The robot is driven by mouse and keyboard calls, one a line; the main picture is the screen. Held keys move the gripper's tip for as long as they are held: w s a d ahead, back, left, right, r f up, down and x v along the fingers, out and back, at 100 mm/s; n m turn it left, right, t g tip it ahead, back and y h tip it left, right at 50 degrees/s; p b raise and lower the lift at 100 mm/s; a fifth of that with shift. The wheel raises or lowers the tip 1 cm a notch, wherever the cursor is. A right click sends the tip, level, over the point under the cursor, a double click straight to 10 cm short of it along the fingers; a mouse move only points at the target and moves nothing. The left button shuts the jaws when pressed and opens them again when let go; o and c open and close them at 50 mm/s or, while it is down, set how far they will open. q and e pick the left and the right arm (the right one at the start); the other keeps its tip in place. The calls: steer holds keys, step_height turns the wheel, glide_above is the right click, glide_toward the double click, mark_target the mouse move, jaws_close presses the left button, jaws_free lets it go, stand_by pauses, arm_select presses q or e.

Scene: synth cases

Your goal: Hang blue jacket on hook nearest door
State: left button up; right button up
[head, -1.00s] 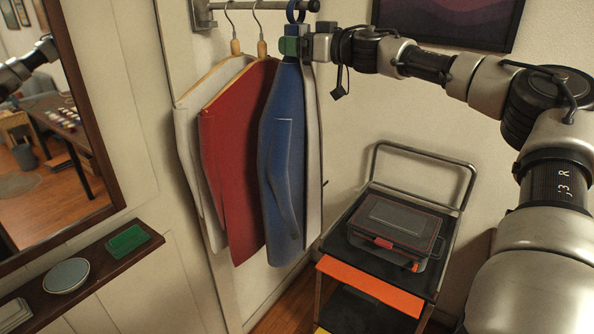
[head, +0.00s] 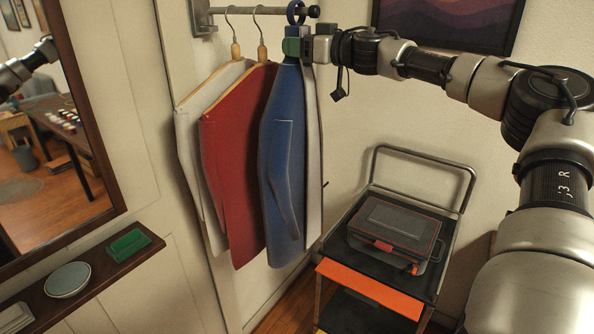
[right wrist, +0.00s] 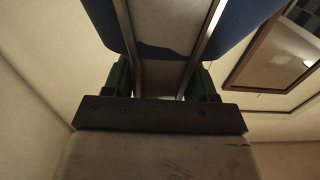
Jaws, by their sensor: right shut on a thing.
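My right gripper (head: 297,46) is shut on the jacket's top, just below the rail, with a green finger showing. In the right wrist view, blue cloth (right wrist: 240,22) shows beyond the green fingers; the gripped part is unclear. I cannot tell which hook is nearest the door. My left gripper is not in view.
A red garment (head: 235,165) and a pale one (head: 190,150) hang close on the left. A cart (head: 390,287) bearing a dark toolbox (head: 395,230) stands at lower right. A mirror (head: 85,120) and a shelf (head: 110,268) with a bowl (head: 68,280) are at left.

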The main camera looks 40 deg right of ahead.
steer(key=shift+r, duration=0.45)
steer(key=shift+p, duration=0.3)
